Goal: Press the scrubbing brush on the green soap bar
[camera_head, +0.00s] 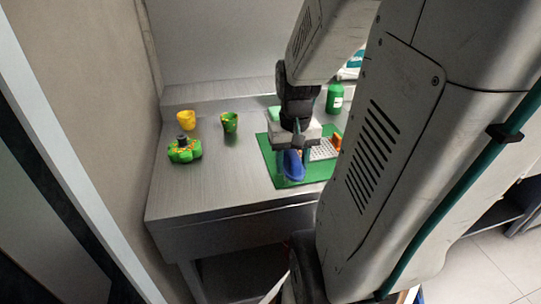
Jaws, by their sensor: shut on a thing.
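My gripper (291,157) points down over the green mat (287,182) on the metal counter. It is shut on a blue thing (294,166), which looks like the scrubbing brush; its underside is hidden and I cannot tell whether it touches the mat. A pale green block (273,113), perhaps the green soap bar, shows at the mat's back left edge, behind and left of the gripper. It is partly hidden by my gripper and too small to make out clearly.
A white perforated rack (323,150) with an orange item (337,141) lies right of the gripper. A green bottle (334,97) stands behind. A yellow cup (186,120), a green cup (229,122) and a green juicer (184,150) stand left. The counter's front left is clear.

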